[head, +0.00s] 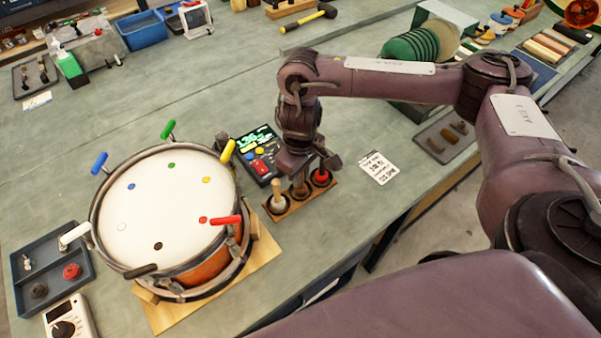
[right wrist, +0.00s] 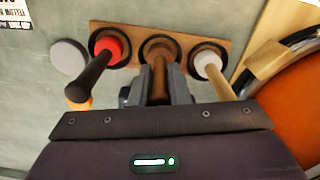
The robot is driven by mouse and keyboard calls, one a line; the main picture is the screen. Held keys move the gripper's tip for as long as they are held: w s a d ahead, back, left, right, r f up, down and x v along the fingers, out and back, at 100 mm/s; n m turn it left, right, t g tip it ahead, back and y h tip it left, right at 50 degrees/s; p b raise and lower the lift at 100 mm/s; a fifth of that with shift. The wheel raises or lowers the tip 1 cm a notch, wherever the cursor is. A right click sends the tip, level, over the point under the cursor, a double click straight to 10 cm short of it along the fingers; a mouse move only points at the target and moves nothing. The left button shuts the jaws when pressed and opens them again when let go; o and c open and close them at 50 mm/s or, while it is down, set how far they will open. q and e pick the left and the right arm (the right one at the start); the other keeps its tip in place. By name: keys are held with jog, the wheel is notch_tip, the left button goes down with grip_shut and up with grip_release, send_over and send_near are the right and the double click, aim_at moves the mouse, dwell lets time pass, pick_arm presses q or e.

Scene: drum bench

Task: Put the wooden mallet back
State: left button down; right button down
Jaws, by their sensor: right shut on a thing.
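My right gripper (head: 300,172) points down over a wooden rack (head: 290,214) beside the drum. It is shut on the brown handle of the wooden mallet (right wrist: 161,70). The lower end of this mallet is at the middle ring of the rack; whether it is fully seated I cannot tell. A red mallet with a black handle (right wrist: 108,48) stands in one end ring. A white mallet with a pale handle (right wrist: 208,66) stands in the other, nearest the drum; it also shows in the head view (head: 277,200). My left gripper is not in view.
The drum (head: 170,205) with coloured pegs around its rim stands close on the left. A device with a lit display (head: 258,152) lies behind the rack. A printed card (head: 378,168) lies to the right. The bench's front edge is near.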

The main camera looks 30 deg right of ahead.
jog(key=c, duration=1.7)
grip_release()
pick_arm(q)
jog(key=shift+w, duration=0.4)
pick_arm(e)
jog(key=o, duration=0.3)
jog(key=shift+o, duration=0.2)
